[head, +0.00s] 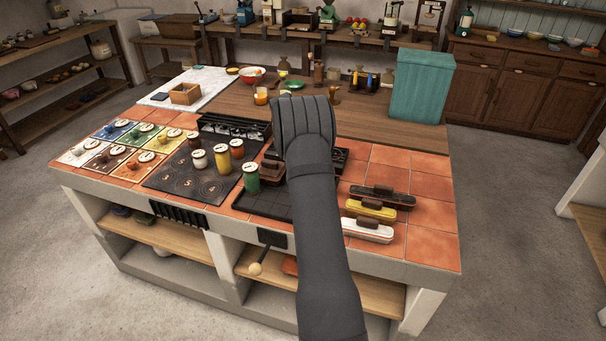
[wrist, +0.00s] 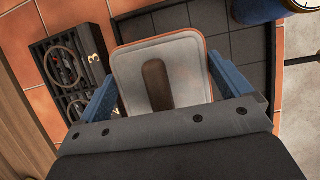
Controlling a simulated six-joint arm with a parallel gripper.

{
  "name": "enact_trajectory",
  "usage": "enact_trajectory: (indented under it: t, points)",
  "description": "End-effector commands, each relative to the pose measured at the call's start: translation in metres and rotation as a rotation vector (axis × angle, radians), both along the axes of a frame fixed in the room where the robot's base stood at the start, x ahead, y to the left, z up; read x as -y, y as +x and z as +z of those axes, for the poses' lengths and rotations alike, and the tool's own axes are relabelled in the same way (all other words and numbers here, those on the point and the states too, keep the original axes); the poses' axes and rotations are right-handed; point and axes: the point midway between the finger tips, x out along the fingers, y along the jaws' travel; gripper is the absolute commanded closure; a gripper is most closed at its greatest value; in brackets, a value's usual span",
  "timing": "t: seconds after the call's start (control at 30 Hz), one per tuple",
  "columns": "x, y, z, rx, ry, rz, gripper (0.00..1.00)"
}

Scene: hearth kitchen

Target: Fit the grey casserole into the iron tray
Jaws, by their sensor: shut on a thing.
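The grey casserole (wrist: 190,62) has a pale grey rounded-square top, an orange rim and a dark brown bar handle. My gripper (wrist: 160,74) is shut on it, a blue finger at each side. The iron tray (wrist: 247,46) is dark with a grid floor and a raised rim. In the wrist view the casserole overlaps the tray's left part; I cannot tell its height or whether it touches. In the head view the tray (head: 262,206) lies left of my forearm, and my arm hides the casserole and gripper fingers.
A green jar (head: 251,178) stands at the tray's left edge. A brown lidded dish (head: 271,170) shows beside my arm. Dark (head: 380,197), yellow (head: 371,210) and white (head: 367,230) dishes lie right of my arm. A teal box (head: 421,85) stands at the back right. Bare tiles lie at front right.

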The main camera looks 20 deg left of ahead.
Motion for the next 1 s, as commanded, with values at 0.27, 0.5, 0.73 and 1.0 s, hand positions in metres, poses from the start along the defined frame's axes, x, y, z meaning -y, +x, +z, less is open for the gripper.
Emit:
enact_trajectory:
  t: [0.27, 0.5, 0.73, 1.0]
  points:
    - [-0.02, 0.004, -0.013, 0.002, 0.001, 0.001, 0.42]
    - [-0.019, 0.003, -0.045, -0.001, -0.001, 0.0, 0.42]
    - [-0.019, 0.004, -0.051, 0.002, 0.001, 0.0, 0.42]
    - [-0.019, 0.004, -0.055, 0.0, 0.001, 0.0, 0.0]
